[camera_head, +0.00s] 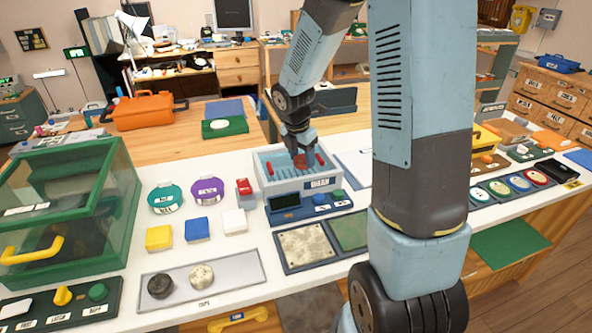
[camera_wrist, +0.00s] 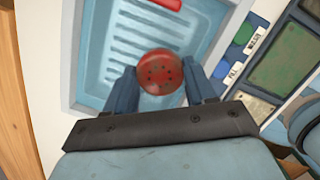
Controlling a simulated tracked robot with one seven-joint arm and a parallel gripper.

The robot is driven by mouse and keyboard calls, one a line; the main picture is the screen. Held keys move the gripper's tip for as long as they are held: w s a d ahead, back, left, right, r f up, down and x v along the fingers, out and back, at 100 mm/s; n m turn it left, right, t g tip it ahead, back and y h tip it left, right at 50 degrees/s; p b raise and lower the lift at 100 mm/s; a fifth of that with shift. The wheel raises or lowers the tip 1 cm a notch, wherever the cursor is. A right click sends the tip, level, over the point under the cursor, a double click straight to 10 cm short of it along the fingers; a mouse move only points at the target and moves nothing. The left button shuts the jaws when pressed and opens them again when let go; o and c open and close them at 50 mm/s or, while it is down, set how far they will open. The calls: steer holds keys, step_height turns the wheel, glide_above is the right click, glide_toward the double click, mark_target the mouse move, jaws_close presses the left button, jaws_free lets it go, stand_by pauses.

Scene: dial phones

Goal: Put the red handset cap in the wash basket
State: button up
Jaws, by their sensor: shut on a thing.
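The red handset cap (camera_wrist: 160,71) is round, with small dark holes in its face. It sits between the two fingers of my gripper (camera_wrist: 160,84), which is shut on it. In the head view my gripper (camera_head: 304,162) is over the wash basket (camera_head: 286,187), and the cap is mostly hidden by the fingers. The basket is a pale box with a blue slatted floor, red handles and a WASH label. In the wrist view the slatted floor (camera_wrist: 125,48) lies beyond the cap. I cannot tell whether the cap touches it.
A control panel with a dark display (camera_head: 285,201) and knobs adjoins the basket's front. A green glass cabinet (camera_head: 60,215) fills the left side.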

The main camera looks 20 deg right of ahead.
mark_target(295, 161)
steer(key=w+f, duration=0.1)
steer(key=f, duration=0.1)
steer(key=w+a+f, duration=0.1)
steer(key=w, duration=0.1)
steer(key=shift+f, duration=0.4)
steer(key=f, duration=0.3)
steer(key=shift+w+f, duration=0.2)
steer(key=o, duration=1.1)
steer(key=shift+r, duration=0.15)
